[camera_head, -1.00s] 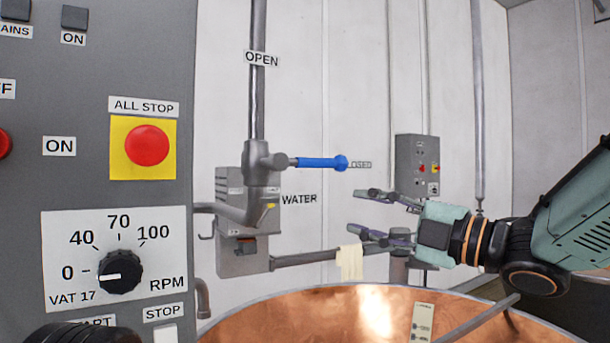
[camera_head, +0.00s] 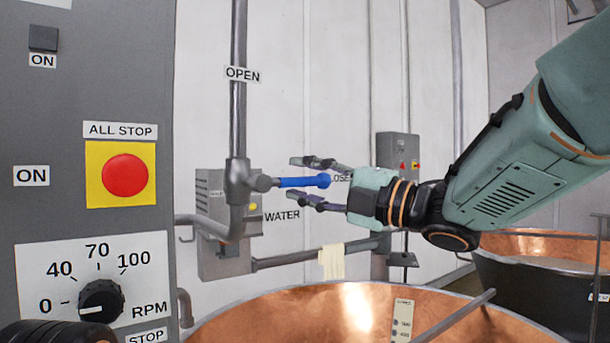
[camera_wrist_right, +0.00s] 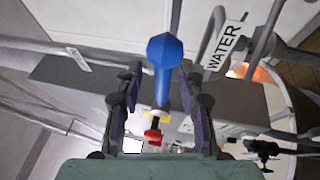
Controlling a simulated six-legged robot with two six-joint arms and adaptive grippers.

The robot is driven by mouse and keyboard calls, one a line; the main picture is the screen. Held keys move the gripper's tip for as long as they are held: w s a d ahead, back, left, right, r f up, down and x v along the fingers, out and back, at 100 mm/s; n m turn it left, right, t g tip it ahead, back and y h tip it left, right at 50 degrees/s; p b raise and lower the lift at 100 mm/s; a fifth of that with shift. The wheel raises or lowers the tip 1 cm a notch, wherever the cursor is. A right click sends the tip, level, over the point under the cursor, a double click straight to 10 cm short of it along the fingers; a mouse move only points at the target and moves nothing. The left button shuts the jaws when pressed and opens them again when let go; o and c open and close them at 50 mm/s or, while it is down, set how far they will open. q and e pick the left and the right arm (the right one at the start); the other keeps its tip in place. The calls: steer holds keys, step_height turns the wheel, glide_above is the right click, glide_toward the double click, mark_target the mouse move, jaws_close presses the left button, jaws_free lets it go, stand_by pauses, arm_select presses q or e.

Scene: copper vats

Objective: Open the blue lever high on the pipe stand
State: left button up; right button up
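The blue lever (camera_head: 304,182) sticks out sideways, level, from the valve on the grey pipe stand (camera_head: 238,190), toward the CLOSED label (camera_head: 341,178). The OPEN label (camera_head: 242,74) is higher on the pipe. My right gripper (camera_head: 300,180) is open, with one finger above and one below the lever's end in the head view. In the right wrist view the lever (camera_wrist_right: 165,75) shows between the two spread fingers (camera_wrist_right: 155,85), with a gap on each side. Its blue end points toward the camera. My left gripper is not clearly in view.
A grey control panel (camera_head: 100,190) with a red ALL STOP button (camera_head: 125,175) fills the left. A copper vat (camera_head: 300,310) stands below the lever. A pale cloth (camera_head: 331,262) hangs on the horizontal pipe. A wall box (camera_head: 398,150) is behind my gripper.

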steer(key=shift+w+a+f, duration=0.2)
steer(key=shift+w, duration=0.2)
steer(key=shift+c, duration=0.3)
steer(key=shift+s+d+r, duration=0.15)
steer(key=shift+s+d, duration=0.05)
steer(key=shift+s, duration=0.15)
steer(key=c, duration=0.4)
jaws_close()
